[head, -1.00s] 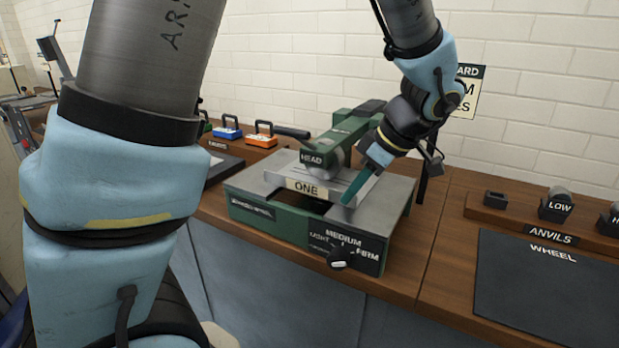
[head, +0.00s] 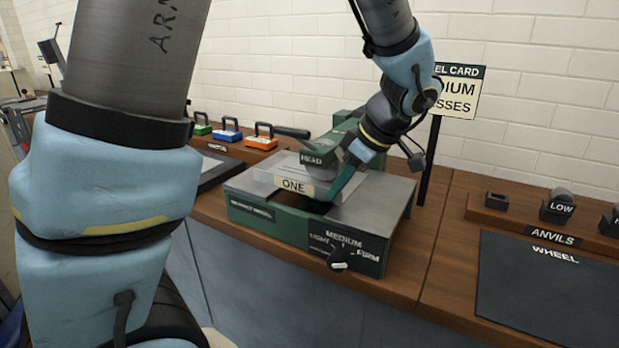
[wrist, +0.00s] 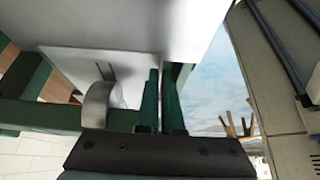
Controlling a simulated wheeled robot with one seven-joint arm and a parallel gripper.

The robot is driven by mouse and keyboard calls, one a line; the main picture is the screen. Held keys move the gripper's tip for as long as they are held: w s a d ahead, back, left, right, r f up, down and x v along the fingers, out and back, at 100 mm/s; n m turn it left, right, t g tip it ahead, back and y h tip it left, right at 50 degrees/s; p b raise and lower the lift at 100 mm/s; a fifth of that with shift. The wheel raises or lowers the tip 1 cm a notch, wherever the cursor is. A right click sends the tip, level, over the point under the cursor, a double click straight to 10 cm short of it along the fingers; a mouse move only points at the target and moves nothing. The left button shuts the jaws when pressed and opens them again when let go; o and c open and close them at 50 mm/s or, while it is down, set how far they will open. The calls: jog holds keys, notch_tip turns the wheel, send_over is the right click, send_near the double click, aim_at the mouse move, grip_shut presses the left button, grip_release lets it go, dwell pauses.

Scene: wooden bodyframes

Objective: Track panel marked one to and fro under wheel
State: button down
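The panel marked ONE (head: 293,186) lies flat on the green and grey wheel machine (head: 385,205), its label facing me. It passes below the head marked HEAD (head: 312,160). The wheel (head: 322,174) shows partly under that head, over the panel; it also appears as a curved silver piece in the wrist view (wrist: 98,106). My gripper (head: 333,194) is at the panel's right end, fingers close together and shut on its edge. In the wrist view my gripper's green fingers (wrist: 161,98) have a narrow gap. The contact between wheel and panel is too small to judge.
A knob (head: 340,262) with LIGHT, MEDIUM and FIRM marks is on the machine's front. A wheel card (head: 458,92) stands behind, partly covered by my arm. The anvils rack (head: 555,237) and dark WHEEL mat (head: 545,290) are right. Coloured handled blocks (head: 228,131) stand back left.

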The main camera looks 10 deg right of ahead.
jog(key=shift+c, duration=2.2)
grip_release()
jog(key=shift+d, duration=0.1)
jog(key=shift+s+d+b, duration=0.35)
jog(key=shift+s+d, duration=1.35)
jog(key=shift+d, duration=0.05)
notch_tip(320, 180, up, 7)
jog(key=p, duration=0.4)
